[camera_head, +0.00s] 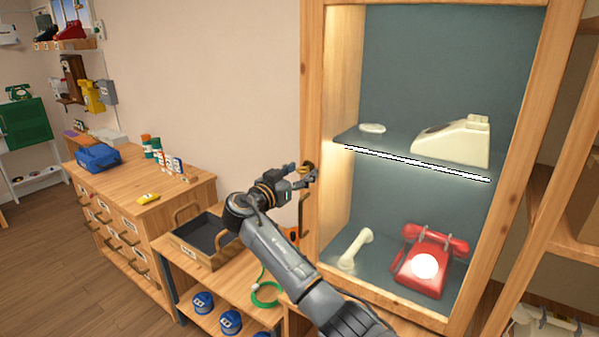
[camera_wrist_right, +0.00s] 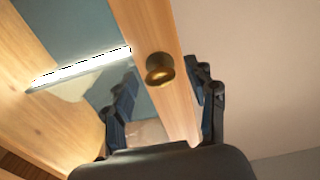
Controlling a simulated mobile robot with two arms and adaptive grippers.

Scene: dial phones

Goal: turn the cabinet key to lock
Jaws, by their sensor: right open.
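The wooden display cabinet (camera_head: 313,90) stands at the right of the head view. A small round brass piece (camera_head: 306,167) sits on its left front post; I cannot make out a separate key bow. In the right wrist view the brass piece (camera_wrist_right: 160,68) projects from the wooden post (camera_wrist_right: 158,30), between the finger lines and ahead of the palm. My right gripper (camera_head: 309,178) is open and empty just in front of it, with its fingers (camera_wrist_right: 160,78) on either side. Contact is not visible. My left gripper is out of view.
Inside the cabinet are a cream phone (camera_head: 455,140) above and a red phone (camera_head: 428,262) with a pale handset (camera_head: 355,250) below. An open dark-lined drawer (camera_head: 180,239) lies left of my arm. A green coil (camera_head: 267,294) is on the low bench.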

